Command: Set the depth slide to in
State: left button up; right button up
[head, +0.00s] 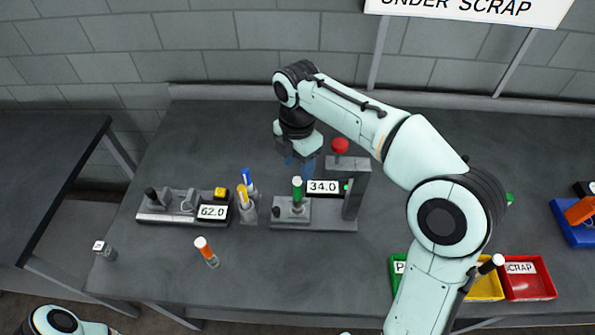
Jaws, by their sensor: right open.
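A grey press-like fixture (315,224) with a 34.0 display (323,187) and a red knob (340,146) on top stands mid-table. A vial with a green band and white cap (297,190) stands upright on it, and a small dark knob (277,211) is at its left end. A second fixture (185,220) on the left has a 62.0 display (213,212), a yellow button (221,193) and a black knob (152,194). I cannot tell which part is the depth slide. My right gripper (299,164) is open, pointing down behind the green-banded vial, apparently empty.
Blue-capped (247,178) and yellow-capped (242,192) vials stand between the fixtures. Yellow (488,289), red (530,286) and blue (575,228) bins are at right. The front-middle table is clear.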

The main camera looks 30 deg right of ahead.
aim_at(281, 213)
jog(key=k+j, duration=0.8)
jog(key=k, duration=0.05)
